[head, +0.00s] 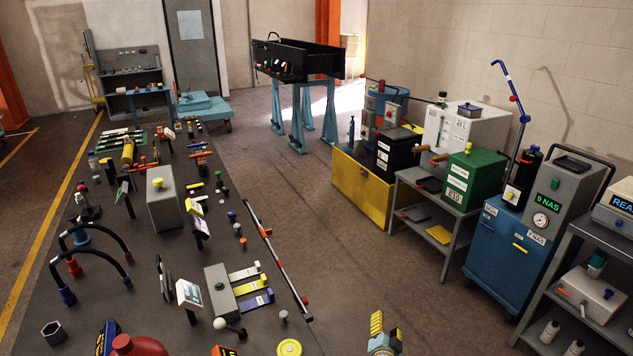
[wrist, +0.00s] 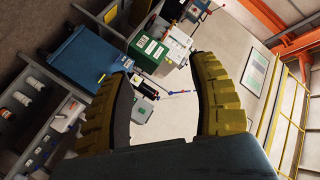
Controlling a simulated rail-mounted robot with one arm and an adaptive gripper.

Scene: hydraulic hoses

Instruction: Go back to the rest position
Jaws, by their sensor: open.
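My gripper (head: 385,325) shows at the bottom edge of the head view, with its yellow ribbed fingers pointing up. In the wrist view the two fingers of my gripper (wrist: 166,62) stand wide apart, with nothing held between them. The wrist view is tilted and looks past the fingers toward the blue cabinet (wrist: 85,62), the green box (wrist: 150,52) and the far wall. My gripper is to the right of the long dark bench (head: 150,280) in the head view and apart from the things on it. Most of my arm is out of view.
The bench carries curved black hoses (head: 95,235), a grey block (head: 163,205) and a red-and-white bar (head: 277,260). On the right stand the blue cart (head: 510,250), a grey shelf (head: 570,320) and a yellow cabinet (head: 360,190). The floor (head: 365,265) between is clear.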

